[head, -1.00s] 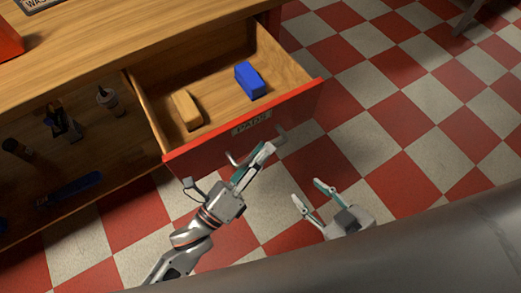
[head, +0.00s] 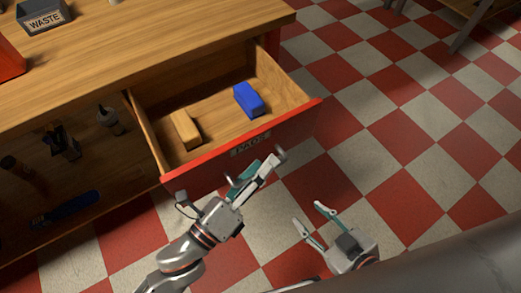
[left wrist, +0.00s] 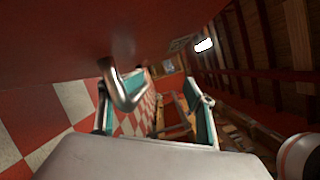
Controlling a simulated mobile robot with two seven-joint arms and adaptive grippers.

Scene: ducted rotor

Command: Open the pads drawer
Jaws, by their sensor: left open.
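The pads drawer stands pulled out from the wooden bench, with its red front (head: 290,128) and dark PADS label (head: 250,145) showing. Its metal handle (left wrist: 124,88) shows in the left wrist view. My left gripper (head: 229,178) is open at the front of the drawer. In the left wrist view its teal-padded fingers (left wrist: 150,98) are spread, with the handle between them near one finger; I cannot tell whether they touch. A tan block (head: 185,130) and a blue block (head: 249,99) lie inside the drawer. My right gripper (head: 307,214) is open and empty, over the floor.
A grey WASTE bin (head: 44,17) and part of a red object (head: 10,62) are on the bench top (head: 150,48). Bottles and tools (head: 62,142) sit on the dim shelf left of the drawer.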

